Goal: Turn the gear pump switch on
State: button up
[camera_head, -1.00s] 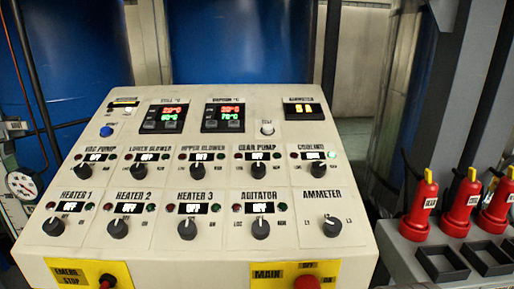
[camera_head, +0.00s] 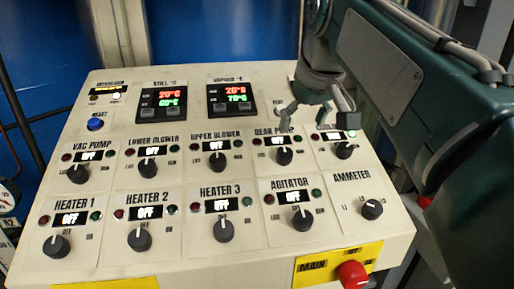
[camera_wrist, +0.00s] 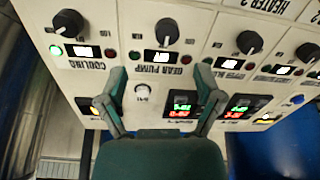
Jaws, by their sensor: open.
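The gear pump switch (camera_head: 284,157) is a black rotary knob in the upper knob row of the sloped cream panel. Its small display above reads OFF. In the wrist view the panel is upside down and the gear pump knob (camera_wrist: 167,32) lies beyond my fingertips, near the top middle. My gripper (camera_head: 318,115) is open and empty, above the panel's upper right part, apart from the knob. In the wrist view my two fingers (camera_wrist: 160,72) are spread on either side of a small white button (camera_wrist: 143,89). My gripper partly hides the gear pump label in the head view.
The cooling knob (camera_head: 344,150) is right of the gear pump knob, with its green lamp lit. The upper blower knob (camera_head: 217,161) is to the left, and the agitator knob (camera_head: 303,219) is below. A red main button (camera_head: 352,274) is at the front edge.

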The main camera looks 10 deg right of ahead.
aim_at(285, 152)
jog(key=x, duration=0.6)
jog(key=a+x, duration=0.1)
jog(key=x, duration=0.2)
jog(key=shift+w+a, duration=0.1)
jog(key=shift+w, duration=0.35)
jog(key=shift+w+a+f, duration=0.15)
jog(key=shift+w+f, duration=0.05)
jog(key=shift+f, duration=0.3)
jog(key=c, duration=1.2)
